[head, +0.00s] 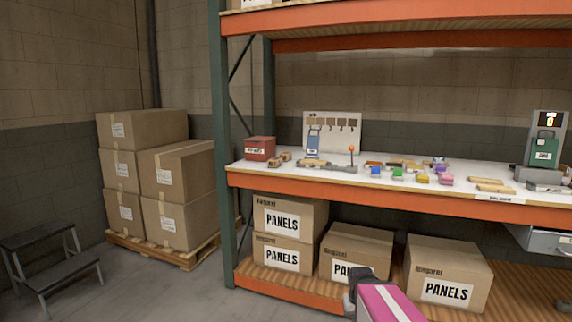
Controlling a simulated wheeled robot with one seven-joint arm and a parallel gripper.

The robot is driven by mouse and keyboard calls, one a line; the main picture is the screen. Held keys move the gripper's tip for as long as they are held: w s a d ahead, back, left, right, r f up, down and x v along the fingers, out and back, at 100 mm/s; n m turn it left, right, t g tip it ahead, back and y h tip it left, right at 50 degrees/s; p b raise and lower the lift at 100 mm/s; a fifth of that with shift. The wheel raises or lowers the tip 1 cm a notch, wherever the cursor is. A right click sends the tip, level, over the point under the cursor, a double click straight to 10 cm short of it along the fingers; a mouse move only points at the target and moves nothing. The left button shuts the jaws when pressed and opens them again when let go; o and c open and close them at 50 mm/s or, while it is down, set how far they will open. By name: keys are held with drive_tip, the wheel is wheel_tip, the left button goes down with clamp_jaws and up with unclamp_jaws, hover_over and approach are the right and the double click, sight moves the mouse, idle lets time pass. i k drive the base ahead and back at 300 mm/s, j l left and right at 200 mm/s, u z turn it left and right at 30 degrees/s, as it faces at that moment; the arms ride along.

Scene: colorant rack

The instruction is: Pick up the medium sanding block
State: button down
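Several small coloured blocks lie on the white shelf top: a blue one (375,171), a green one (397,174), a yellow one (422,178) and a pink one (446,179). A purple block (440,164) lies behind them. Tan and brown flat pieces (402,163) lie among them. They are too small to read, so I cannot tell which is the medium sanding block. A magenta and dark part of my arm shows at the bottom edge.
The shelf has an orange front beam (400,194) and a green upright (226,150). A red box (260,148), a white tool board (332,135) and a grey-green device (543,145) stand on it. Panel boxes (448,272) fill the lower shelf. A step stool (50,255) stands left.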

sight(274, 162)
drive_tip(key=i+j, duration=0.35)
drive_tip(key=i, duration=0.2)
drive_tip(key=i+j+u, duration=0.1)
drive_tip(key=i+j, duration=0.3)
drive_tip(key=i, duration=0.15)
